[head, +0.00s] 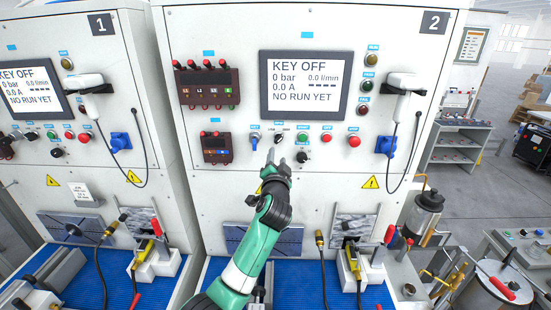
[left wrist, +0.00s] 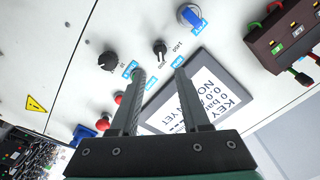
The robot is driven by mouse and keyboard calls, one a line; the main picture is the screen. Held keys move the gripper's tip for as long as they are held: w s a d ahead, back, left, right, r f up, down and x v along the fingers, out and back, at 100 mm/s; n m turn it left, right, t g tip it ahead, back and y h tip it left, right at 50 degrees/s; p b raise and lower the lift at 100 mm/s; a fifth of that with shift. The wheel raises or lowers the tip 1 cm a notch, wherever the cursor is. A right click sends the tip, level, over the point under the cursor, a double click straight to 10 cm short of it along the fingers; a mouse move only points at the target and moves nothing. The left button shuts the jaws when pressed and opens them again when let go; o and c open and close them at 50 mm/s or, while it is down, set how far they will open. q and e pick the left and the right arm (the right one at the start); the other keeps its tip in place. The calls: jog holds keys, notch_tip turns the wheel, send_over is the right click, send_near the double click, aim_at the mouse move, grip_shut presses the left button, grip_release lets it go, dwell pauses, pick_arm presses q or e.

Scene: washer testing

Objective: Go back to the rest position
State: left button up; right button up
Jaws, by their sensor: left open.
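My left gripper (head: 275,158) is in front of the panel of station 2, just below its row of controls. In the left wrist view its two fingers (left wrist: 160,75) are apart with nothing between them. A black selector knob (head: 279,140) is close above the fingertips; in the left wrist view the knob (left wrist: 159,47) lies just beyond them, apart from them as far as I can tell. A blue key switch (head: 255,140) is left of that knob. The station 2 display (head: 304,85) reads KEY OFF, 0 bar and 0.0 A. My right gripper is not seen.
Station 1 (head: 100,28) stands to the left. Blue mats (head: 300,296) with fixtures, cables and a red-handled clamp (head: 389,234) lie below the panel. A white handset (head: 405,82) hangs on the panel's right. Metal canisters (head: 425,212) stand at right.

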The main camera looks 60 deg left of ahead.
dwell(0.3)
pick_arm(q)
jog(key=w+d+r+t+h, duration=0.15)
jog(key=d+r+t, duration=0.35)
jog(key=d, duration=0.5)
jog(key=w+d+r+t+h, duration=0.1)
jog(key=d+r+t+h, duration=0.1)
jog(key=d+r, duration=0.65)
jog(key=s+d+r+m+t+h, duration=0.2)
jog(key=s+d+r+t+h, duration=0.8)
jog(key=s+d+r+h, duration=0.3)
jog(key=s+d+r, duration=0.2)
jog(key=s+d, duration=0.2)
jog(key=d, duration=0.1)
jog(key=shift+s+d+m, duration=0.4)
jog(key=shift+h, duration=0.25)
